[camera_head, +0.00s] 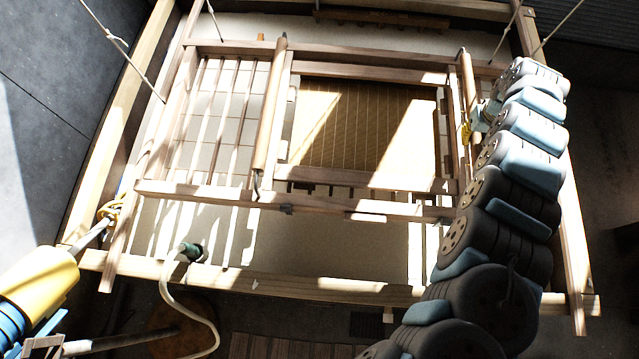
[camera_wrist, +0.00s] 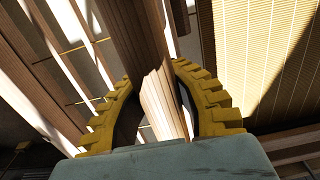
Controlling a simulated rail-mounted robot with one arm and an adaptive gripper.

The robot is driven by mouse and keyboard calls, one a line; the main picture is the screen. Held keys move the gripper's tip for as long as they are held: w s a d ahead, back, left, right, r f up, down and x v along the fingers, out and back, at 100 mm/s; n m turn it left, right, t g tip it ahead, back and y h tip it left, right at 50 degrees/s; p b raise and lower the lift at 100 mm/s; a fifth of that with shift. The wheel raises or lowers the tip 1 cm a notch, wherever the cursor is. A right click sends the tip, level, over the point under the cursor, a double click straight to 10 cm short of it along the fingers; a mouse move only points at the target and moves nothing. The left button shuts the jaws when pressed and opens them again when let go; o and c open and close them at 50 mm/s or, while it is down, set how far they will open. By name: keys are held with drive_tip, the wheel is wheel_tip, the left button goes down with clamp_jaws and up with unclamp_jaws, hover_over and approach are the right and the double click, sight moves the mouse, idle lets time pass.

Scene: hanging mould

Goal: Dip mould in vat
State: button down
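The mould (camera_head: 365,185) is a wooden frame with a tan ribbed screen, lying across the middle of the vat (camera_head: 340,285) in the head view. Whether it touches the pale surface inside is unclear. Its screen also shows in the wrist view (camera_wrist: 245,50). My gripper (camera_head: 468,130) is at the mould's right side bar, partly hidden by my arm. In the wrist view my gripper's yellow toothed fingers (camera_wrist: 153,72) curl around a wooden bar (camera_wrist: 150,50), the tips against its sides.
Ropes (camera_head: 128,55) run down to the wooden framework from above. Slatted bars (camera_head: 215,120) lie left of the mould. A pale hose (camera_head: 168,285) with a green end rests on the vat's front left. A yellow cylinder (camera_head: 40,285) is at the lower left.

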idle(0.3)
drive_tip(key=shift+t, duration=0.4)
wheel_tip(320, 180, down, 11)
drive_tip(key=b, duration=0.4)
drive_tip(key=shift+f, duration=0.1)
wheel_tip(320, 180, down, 13)
drive_tip(key=b, duration=0.9)
drive_tip(key=shift+t, duration=0.4)
